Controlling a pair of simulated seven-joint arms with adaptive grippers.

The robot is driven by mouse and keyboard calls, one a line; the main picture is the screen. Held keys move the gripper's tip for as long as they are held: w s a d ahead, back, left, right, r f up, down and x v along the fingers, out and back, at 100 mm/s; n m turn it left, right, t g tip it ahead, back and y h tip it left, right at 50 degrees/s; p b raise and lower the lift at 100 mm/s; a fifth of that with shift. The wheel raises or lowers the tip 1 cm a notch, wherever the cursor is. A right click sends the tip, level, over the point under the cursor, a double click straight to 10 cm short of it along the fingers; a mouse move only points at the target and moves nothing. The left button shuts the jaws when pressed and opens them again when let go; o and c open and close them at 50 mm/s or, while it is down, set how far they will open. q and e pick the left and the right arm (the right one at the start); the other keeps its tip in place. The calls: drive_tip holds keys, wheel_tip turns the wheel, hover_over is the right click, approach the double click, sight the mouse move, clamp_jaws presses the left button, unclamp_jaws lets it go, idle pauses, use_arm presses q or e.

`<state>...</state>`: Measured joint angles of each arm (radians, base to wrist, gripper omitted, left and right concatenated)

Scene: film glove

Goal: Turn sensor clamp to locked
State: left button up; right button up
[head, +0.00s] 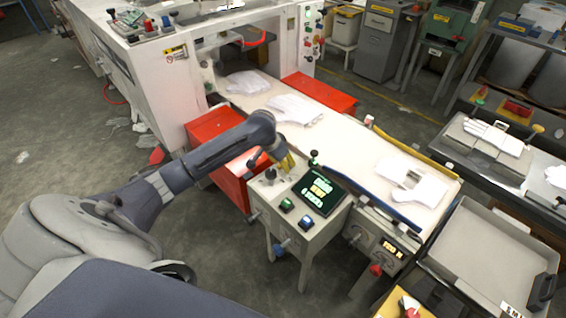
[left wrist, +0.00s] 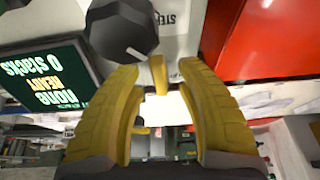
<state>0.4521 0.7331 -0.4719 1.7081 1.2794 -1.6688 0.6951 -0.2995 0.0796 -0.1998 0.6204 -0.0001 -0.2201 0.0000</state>
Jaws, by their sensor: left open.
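I cannot tell for certain which part is the sensor clamp. A dark faceted knob (left wrist: 122,30) sits on the pale console top in the left wrist view, just beyond the fingers. In the head view, a small dark knob (head: 270,174) stands on the console (head: 296,228) beside my left gripper (head: 286,163). My left gripper's yellow fingers (left wrist: 160,88) are spread wide in the left wrist view, with the knob off the left fingertip. A short yellow piece (left wrist: 158,75) shows between them; I cannot tell what it is. My right gripper is not seen.
Red panels (head: 228,125) stand beside the conveyor. A grey tray (head: 490,250) is at right.

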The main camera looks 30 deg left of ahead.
use_arm(q)
clamp_jaws()
idle(0.3)
drive_tip(key=shift+a, duration=0.1)
drive_tip(key=m, duration=0.2)
drive_tip(key=a+m+h, duration=0.1)
drive_tip(key=shift+w+m+g, duration=0.25)
drive_tip(key=shift+m+g, duration=0.05)
drive_tip(key=m, duration=0.1)
drive_tip(key=m+h, duration=0.1)
drive_tip(key=w+m, duration=0.1)
drive_tip(key=shift+a+m+g, duration=0.4)
drive_tip(key=m+g, duration=0.1)
drive_tip(key=m, duration=0.1)
drive_tip(key=w+m+g+h, duration=0.1)
drive_tip(key=m, duration=0.2)
drive_tip(key=shift+w+a, duration=0.2)
drive_tip(key=shift+w+m+g, duration=0.25)
drive_tip(key=shift+m+g, duration=0.1)
drive_tip(key=shift+m, duration=0.55)
drive_tip(key=shift+w+m+g, duration=0.2)
drive_tip(key=shift+m+g, duration=0.1)
drive_tip(key=shift+m, duration=0.6)
drive_tip(key=shift+w+m+g, duration=0.25)
drive_tip(key=shift+m+g, duration=0.1)
drive_tip(key=shift+m, duration=0.55)
